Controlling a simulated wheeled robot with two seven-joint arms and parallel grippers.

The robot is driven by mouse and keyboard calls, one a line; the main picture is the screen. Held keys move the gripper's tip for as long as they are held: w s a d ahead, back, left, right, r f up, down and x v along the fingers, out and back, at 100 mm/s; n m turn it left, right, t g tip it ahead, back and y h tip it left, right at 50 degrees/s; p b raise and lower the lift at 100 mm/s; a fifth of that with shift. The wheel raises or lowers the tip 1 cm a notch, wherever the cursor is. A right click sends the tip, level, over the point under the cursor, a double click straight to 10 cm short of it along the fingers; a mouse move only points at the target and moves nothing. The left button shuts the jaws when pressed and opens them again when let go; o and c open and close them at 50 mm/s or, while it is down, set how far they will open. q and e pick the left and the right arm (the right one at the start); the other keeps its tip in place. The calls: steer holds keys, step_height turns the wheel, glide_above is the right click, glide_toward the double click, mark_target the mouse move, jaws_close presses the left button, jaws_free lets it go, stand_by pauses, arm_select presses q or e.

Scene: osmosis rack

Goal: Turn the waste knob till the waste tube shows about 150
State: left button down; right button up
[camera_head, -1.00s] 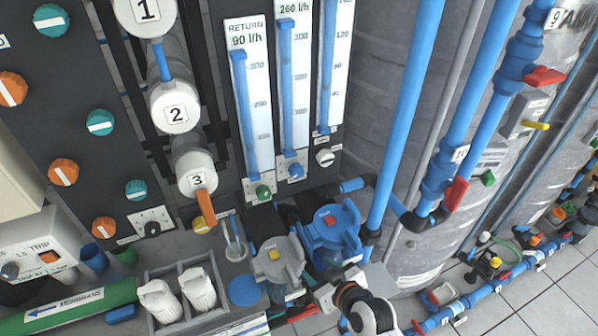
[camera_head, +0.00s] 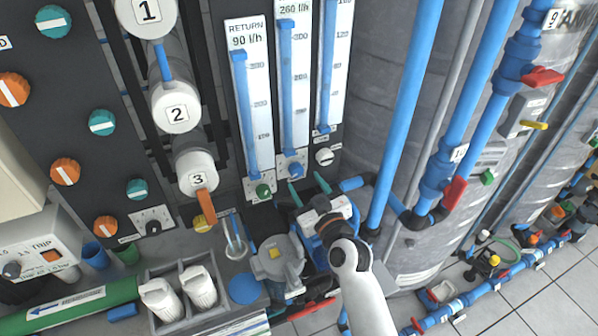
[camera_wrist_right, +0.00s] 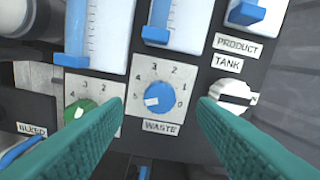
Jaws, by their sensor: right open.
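The blue waste knob (camera_head: 295,170) sits below the middle tube on the dark panel. In the right wrist view the knob (camera_wrist_right: 158,93) sits on a white dial numbered 0 to 5 above a WASTE label. Its white mark lies on the lower left part. The waste tube (camera_head: 286,100) reads 260 l/h, with a blue column nearly to the top. My right gripper (camera_head: 309,188) is open just below and in front of the knob. In the wrist view its teal fingers (camera_wrist_right: 160,106) stand either side of the knob, apart from it. My left gripper is not in view.
A green knob (camera_wrist_right: 90,115) lies to the left and a white TANK knob (camera_wrist_right: 233,95) to the right, close to my fingers. The RETURN tube (camera_head: 247,110) reads 90 l/h. A thick blue pipe (camera_head: 405,110) stands right of the panel.

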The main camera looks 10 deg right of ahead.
mark_target(299, 173)
steer(key=w, duration=0.2)
steer(key=w+a, duration=0.1)
steer(key=w, duration=0.1)
steer(key=shift+w, duration=0.4)
steer(key=c, duration=1)
steer(key=shift+p, duration=0.3)
steer(key=shift+o, duration=0.2)
steer(key=m+p, duration=0.1)
steer(key=m, duration=0.2)
steer(key=shift+d+m, duration=0.1)
steer(key=shift+m, duration=0.2)
steer(key=shift+m+p, duration=0.6)
steer(key=shift+m, duration=2)
